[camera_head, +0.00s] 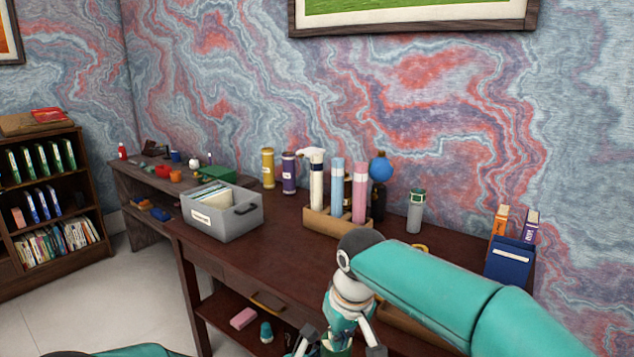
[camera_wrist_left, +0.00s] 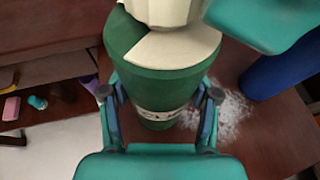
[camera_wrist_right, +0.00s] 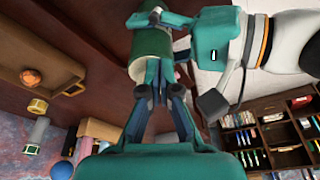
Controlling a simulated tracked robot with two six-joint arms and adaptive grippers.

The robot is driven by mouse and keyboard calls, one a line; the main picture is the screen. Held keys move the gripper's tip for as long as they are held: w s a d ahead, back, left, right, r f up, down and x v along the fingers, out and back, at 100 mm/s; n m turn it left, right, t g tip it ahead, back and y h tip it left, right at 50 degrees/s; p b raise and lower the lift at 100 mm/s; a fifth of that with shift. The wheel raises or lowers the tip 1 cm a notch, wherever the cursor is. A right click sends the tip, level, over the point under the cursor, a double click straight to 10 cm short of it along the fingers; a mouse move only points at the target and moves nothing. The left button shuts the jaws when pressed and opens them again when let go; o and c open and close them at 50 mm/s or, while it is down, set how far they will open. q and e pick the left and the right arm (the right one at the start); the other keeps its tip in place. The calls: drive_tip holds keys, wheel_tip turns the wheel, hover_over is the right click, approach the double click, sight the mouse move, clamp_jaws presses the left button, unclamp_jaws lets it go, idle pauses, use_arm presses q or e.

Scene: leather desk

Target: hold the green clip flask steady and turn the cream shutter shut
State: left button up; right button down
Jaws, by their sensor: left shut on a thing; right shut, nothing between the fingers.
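The green clip flask (camera_wrist_left: 165,88) fills the middle of the left wrist view, with a pale label band round its body. The cream shutter (camera_wrist_left: 175,48) is a wedge on its green top, under a faceted cream knob (camera_wrist_left: 160,10). My left gripper (camera_wrist_left: 160,98) has its fingers on both sides of the flask and is shut on it. The flask shows again in the right wrist view (camera_wrist_right: 150,45). My right gripper (camera_wrist_right: 160,82) is shut and empty close to it; I cannot tell whether they touch. In the head view my right gripper (camera_head: 338,338) is at the bottom edge.
A blue cylinder (camera_wrist_left: 285,72) is right of the flask in the left wrist view, near a white speckled patch (camera_wrist_left: 222,112).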

use_arm(q)
drive_tip(key=shift+d, duration=0.1)
use_arm(e)
wheel_tip(320, 180, up, 6)
drive_tip(key=shift+s, duration=0.35)
idle(0.4)
wheel_tip(320, 180, down, 6)
drive_tip(key=w+d, duration=0.1)
drive_tip(key=shift+d, duration=0.3)
idle(0.5)
drive_tip(key=shift+w+a, duration=0.15)
idle(0.6)
